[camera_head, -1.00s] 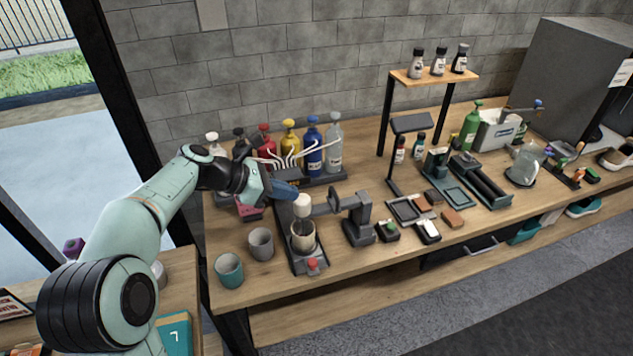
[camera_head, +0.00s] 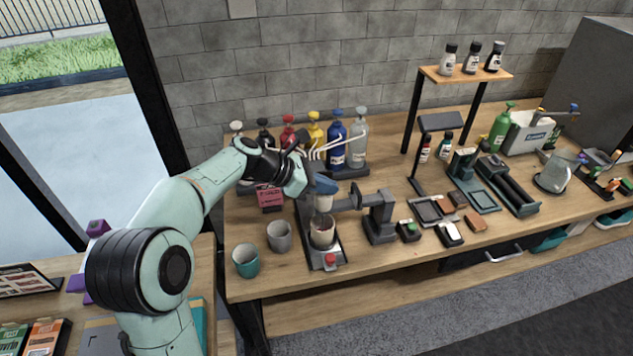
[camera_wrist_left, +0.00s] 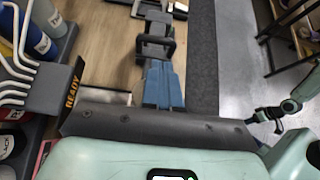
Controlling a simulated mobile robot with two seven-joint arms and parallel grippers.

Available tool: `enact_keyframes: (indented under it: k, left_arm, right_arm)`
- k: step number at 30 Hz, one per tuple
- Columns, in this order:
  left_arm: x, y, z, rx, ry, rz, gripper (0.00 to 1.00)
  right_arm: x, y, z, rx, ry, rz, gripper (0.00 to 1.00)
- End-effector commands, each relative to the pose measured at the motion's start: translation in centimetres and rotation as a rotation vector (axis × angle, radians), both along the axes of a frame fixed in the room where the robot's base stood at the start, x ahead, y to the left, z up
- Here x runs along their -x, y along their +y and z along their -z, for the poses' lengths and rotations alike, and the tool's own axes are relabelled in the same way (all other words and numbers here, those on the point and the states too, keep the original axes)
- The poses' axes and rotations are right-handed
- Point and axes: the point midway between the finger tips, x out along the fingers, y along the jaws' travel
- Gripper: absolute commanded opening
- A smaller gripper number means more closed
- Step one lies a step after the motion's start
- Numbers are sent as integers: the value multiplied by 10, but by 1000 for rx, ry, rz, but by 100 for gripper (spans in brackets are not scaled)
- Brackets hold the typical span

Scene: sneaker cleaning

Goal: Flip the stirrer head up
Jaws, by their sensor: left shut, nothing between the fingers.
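The stirrer stands at the table's front left in the head view. Its pale cylindrical head (camera_head: 323,203) hangs down at the mouth of a beige cup (camera_head: 322,233) on the dark base (camera_head: 325,259). A dark arm runs right from the head to the post (camera_head: 379,213). My left gripper (camera_head: 327,185) is shut and empty, its blue fingers at the top of the head and hiding part of it. Whether they touch cannot be told. In the left wrist view the shut blue fingers (camera_wrist_left: 162,85) point toward the dark stirrer arm (camera_wrist_left: 155,47).
Several pump bottles (camera_head: 337,143) stand in a rack behind the stirrer, with white nozzle tubes reaching toward it. A grey cup (camera_head: 279,237) and teal cup (camera_head: 246,260) stand left of the base. Small blocks and trays lie to the right. A mint arm part (camera_wrist_left: 296,103) shows at the wrist view's right.

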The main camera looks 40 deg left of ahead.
Motion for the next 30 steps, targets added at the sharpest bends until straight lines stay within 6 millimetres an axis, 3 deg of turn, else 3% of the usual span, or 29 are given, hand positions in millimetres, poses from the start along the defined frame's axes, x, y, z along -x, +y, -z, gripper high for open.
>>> enact_keyframes:
  k: [10, 23, 30]
  left_arm:
    - [-30, -23, 26, 0, 0, 1, 0]
    - [-32, -24, 26, -1, 0, -1, 0]
    - [-29, -24, 18, -26, 29, 1, 0]
  right_arm:
    - [1, 0, 2, 0, 1, 0, 52]
    - [0, 0, 1, 0, 0, 0, 52]
    - [-6, 0, -12, 0, -7, 0, 52]
